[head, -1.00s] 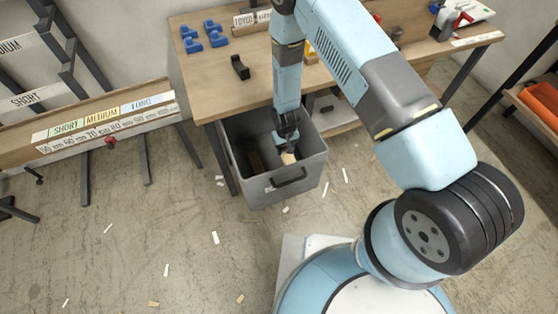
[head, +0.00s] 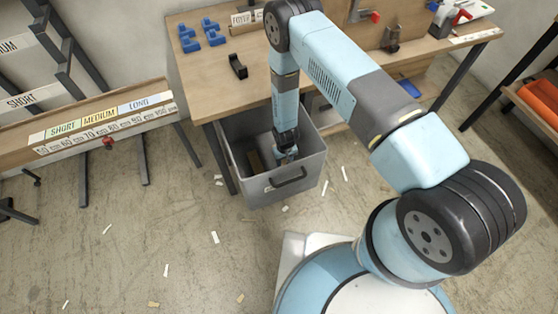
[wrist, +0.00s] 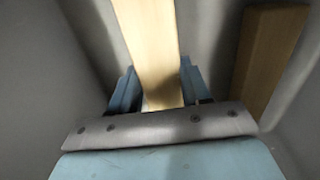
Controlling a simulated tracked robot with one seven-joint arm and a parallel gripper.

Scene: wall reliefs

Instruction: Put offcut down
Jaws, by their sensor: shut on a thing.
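The offcut (wrist: 148,35), a pale wooden bar, is held between the two blue fingers of my gripper (wrist: 158,70) in the wrist view. In the head view my gripper (head: 287,153) reaches down inside the grey bin (head: 245,190). The offcut is mostly hidden there by the gripper and the bin wall. A second wooden piece (wrist: 268,60) lies in the bin to the right in the wrist view, apart from the held one. It also shows left of my gripper in the head view (head: 254,161). Whether the held offcut touches the bin floor I cannot tell.
The bin stands on the floor at the front of a wooden workbench (head: 215,92) with blue blocks (head: 203,34) and a black bracket (head: 238,66) on it. A measuring rack (head: 105,125) stands at left. Small scraps litter the open floor.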

